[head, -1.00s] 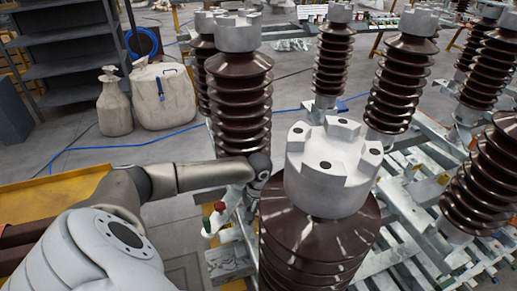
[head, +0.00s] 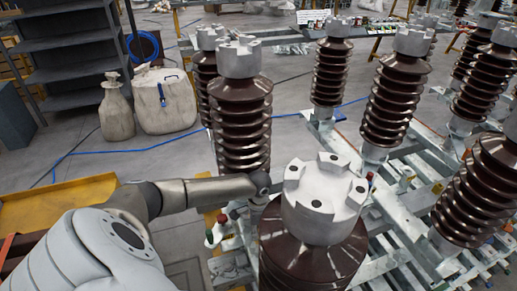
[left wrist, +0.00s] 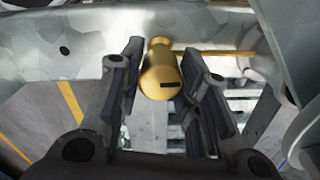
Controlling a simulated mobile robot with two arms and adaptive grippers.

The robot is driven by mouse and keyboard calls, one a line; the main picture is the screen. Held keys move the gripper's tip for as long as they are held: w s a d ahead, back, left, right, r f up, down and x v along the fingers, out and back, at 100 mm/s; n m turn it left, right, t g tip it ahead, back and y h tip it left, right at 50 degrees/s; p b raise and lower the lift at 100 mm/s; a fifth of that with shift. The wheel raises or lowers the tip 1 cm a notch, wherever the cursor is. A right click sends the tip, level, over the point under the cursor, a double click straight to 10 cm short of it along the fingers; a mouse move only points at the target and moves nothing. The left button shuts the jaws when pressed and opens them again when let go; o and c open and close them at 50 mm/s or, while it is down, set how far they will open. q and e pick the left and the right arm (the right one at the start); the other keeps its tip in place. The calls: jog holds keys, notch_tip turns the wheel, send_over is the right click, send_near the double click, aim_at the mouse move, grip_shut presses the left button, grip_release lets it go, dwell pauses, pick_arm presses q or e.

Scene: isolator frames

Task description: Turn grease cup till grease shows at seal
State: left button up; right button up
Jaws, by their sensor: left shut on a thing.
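The grease cup (left wrist: 161,76) is a small brass cylinder with a dark slot on its side, seen in the left wrist view just below a galvanized steel beam (left wrist: 205,32). A narrower brass neck tops it, close to the beam. My left gripper (left wrist: 162,62) is shut on the cup, one dark finger on each side. In the head view my left arm reaches in from the left, and its end passes behind the nearest insulator, so the cup and fingers are hidden there. I cannot make out the seal or any grease. My right gripper is not in view.
A brown ribbed insulator with a grey metal cap (head: 325,195) stands close in front. Another insulator (head: 240,110) stands behind my arm, and several more fill the right on steel frames. A thin brass rod (left wrist: 215,52) runs right of the cup.

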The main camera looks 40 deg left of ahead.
pick_arm(q)
jog(key=shift+m, duration=2.1)
jog(key=o, duration=1)
jog(key=shift+r, duration=0.1)
notch_tip(320, 180, up, 12)
